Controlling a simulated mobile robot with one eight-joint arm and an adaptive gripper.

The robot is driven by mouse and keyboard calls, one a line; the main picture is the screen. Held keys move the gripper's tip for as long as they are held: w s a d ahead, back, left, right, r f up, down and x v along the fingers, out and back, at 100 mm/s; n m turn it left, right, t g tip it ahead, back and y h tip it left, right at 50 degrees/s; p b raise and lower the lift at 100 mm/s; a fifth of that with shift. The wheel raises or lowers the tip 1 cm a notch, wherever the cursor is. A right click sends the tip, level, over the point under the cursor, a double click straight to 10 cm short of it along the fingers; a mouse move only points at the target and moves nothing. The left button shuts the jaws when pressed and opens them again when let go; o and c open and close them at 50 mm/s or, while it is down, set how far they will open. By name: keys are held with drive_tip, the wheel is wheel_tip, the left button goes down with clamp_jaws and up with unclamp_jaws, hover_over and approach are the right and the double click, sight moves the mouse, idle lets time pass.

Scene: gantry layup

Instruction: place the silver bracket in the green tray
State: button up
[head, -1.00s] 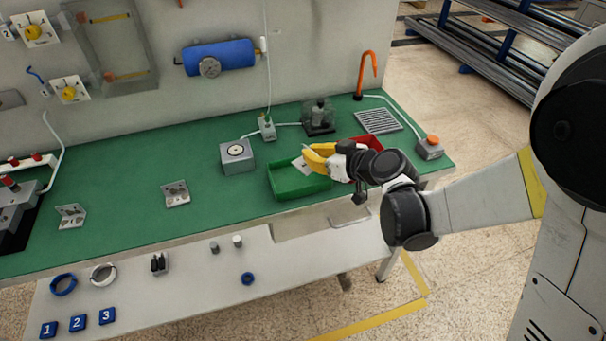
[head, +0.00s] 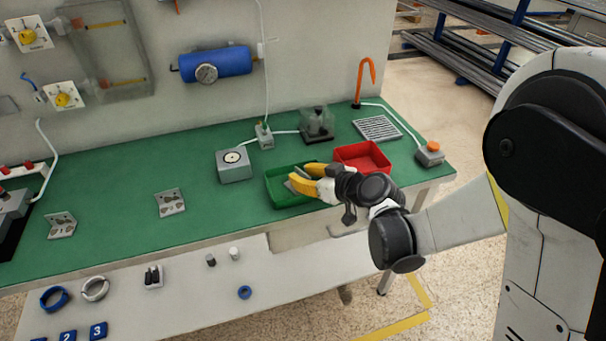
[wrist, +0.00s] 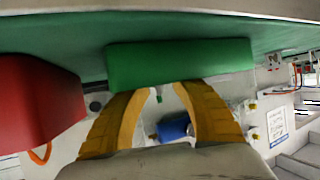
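The green tray (head: 290,203) stands near the bench's front edge, left of the red tray. My gripper (head: 302,177) reaches over it from the right, yellow fingers spread apart. A grey piece (head: 298,180), apparently the silver bracket, shows between the fingertips at the tray; contact with the fingers or tray floor is unclear. Two other silver brackets, one at centre left (head: 170,202) and one at far left (head: 61,225), rest on the green top.
The red tray (head: 362,158) is close behind my gripper and also shows in the wrist view (wrist: 40,105). A clear-covered device (head: 317,124) stands behind.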

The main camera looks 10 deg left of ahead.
drive_tip(key=shift+d+r, duration=0.1)
drive_tip(key=shift+r, duration=0.2)
drive_tip(key=p+v, duration=0.4)
drive_tip(key=v, duration=0.7)
drive_tip(key=shift+s+d+p, duration=0.2)
drive_tip(key=shift+d+p, duration=0.1)
drive_tip(key=shift+d+r, duration=0.1)
drive_tip(key=shift+r, duration=0.05)
drive_tip(key=s+d+r+m+h, duration=0.2)
drive_tip(key=s+d, duration=0.3)
drive_tip(key=d, duration=0.3)
drive_tip(key=s+d+r+m+h, duration=0.3)
drive_tip(key=s+d+m+h, duration=0.2)
drive_tip(key=d, duration=0.3)
drive_tip(key=s+d+r+m+h, duration=0.2)
drive_tip(key=s+d, duration=0.3)
drive_tip(key=d, duration=0.3)
drive_tip(key=shift+r+m+g+h, duration=0.3)
drive_tip(key=shift+r+m+h, duration=0.1)
drive_tip(key=shift+m+h, duration=0.4)
